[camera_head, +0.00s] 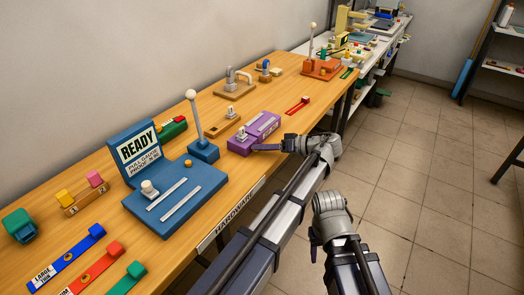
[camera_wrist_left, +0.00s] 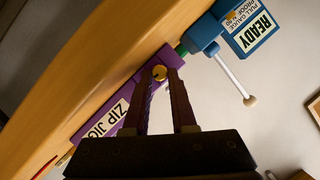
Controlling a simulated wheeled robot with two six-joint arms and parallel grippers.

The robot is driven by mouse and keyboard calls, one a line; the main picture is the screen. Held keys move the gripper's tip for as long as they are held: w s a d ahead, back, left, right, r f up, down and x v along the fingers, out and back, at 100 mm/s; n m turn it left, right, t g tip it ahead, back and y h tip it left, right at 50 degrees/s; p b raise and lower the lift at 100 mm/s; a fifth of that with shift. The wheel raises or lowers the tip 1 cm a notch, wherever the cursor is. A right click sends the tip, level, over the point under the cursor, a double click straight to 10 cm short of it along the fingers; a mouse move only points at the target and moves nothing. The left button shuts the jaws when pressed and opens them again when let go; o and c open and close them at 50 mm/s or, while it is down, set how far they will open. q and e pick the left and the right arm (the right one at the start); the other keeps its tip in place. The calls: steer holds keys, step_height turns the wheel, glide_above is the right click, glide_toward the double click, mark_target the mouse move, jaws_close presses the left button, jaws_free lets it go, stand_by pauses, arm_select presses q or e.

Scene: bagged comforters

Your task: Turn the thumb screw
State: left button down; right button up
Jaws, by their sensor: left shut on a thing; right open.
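A purple block (camera_head: 254,133) labelled ZIP JIG sits near the front edge of the wooden bench; it also shows in the left wrist view (camera_wrist_left: 98,122). A small brass-coloured round knob (camera_wrist_left: 159,73), apparently the thumb screw, is at the block's end in that view. My left gripper (camera_head: 257,147) reaches the block from the right, and its fingertips (camera_wrist_left: 160,78) are shut on the knob. In the head view the fingers hide the knob. My right gripper (camera_head: 315,245) hangs over the floor in front of the bench, open and empty, away from the block.
A blue READY pull gauge (camera_head: 178,200) with a white-knobbed lever (camera_head: 195,115) stands left of the block. A wooden fixture (camera_head: 222,130) lies behind the block. A red strip (camera_head: 298,106) and an orange lever fixture (camera_head: 322,68) are farther right. The tiled floor (camera_head: 430,180) is clear.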

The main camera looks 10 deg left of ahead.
arm_select(q)
steer(key=m+b, duration=0.1)
steer(key=m+g+y+b, duration=0.1)
steer(key=m, duration=0.1)
steer(key=shift+w+d+f+g+b, duration=0.1)
steer(key=shift+w+f+g+b, duration=0.05)
steer(key=shift+f+g+b, duration=0.2)
steer(key=shift+m+g+y+b, duration=0.25)
steer(key=shift+m+y+b, duration=0.25)
steer(key=shift+m+b, duration=0.45)
steer(key=shift+m, duration=0.25)
steer(key=c, duration=0.7)
jaws_free()
steer(key=shift+c, duration=0.2)
